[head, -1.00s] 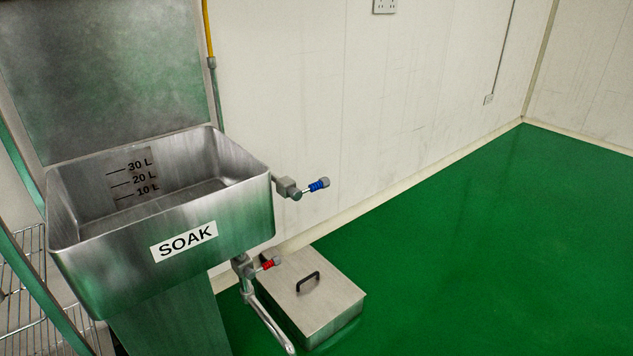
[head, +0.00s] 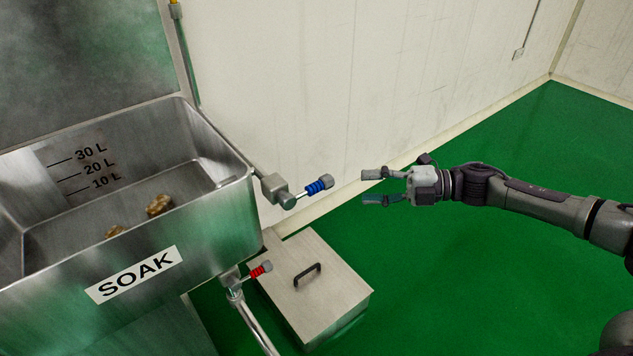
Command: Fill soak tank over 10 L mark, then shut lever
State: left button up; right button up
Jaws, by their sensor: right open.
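The steel soak tank (head: 225,225) stands at the left, with a SOAK label (head: 134,274) on its front. Black 10 L, 20 L and 30 L marks (head: 92,169) show on its inner back wall. Two brown lumps (head: 159,205) lie on the tank floor; I see no clear water line. A lever with a blue grip (head: 318,186) sticks out from the tank's right side. A lever with a red grip (head: 261,269) sits lower, by the drain pipe. My right gripper (head: 368,187) is open and empty, just right of the blue lever and apart from it. My left gripper is not in view.
A low steel box (head: 338,283) with a black handle (head: 307,275) stands on the floor below the levers. A drain pipe (head: 258,328) runs down beside the tank. The white wall (head: 330,90) is behind. The green floor (head: 480,270) at the right is clear.

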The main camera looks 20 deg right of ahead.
aim_at(321, 189)
jog(key=x, duration=1.1)
jog(key=shift+w+a+b, duration=0.1)
jog(key=shift+b, duration=0.25)
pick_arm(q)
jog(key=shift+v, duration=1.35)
pick_arm(e)
jog(key=shift+w+a+f, duration=0.1)
jog(key=shift+w+a, duration=0.15)
jog(key=shift+a, duration=0.2)
grip_shut()
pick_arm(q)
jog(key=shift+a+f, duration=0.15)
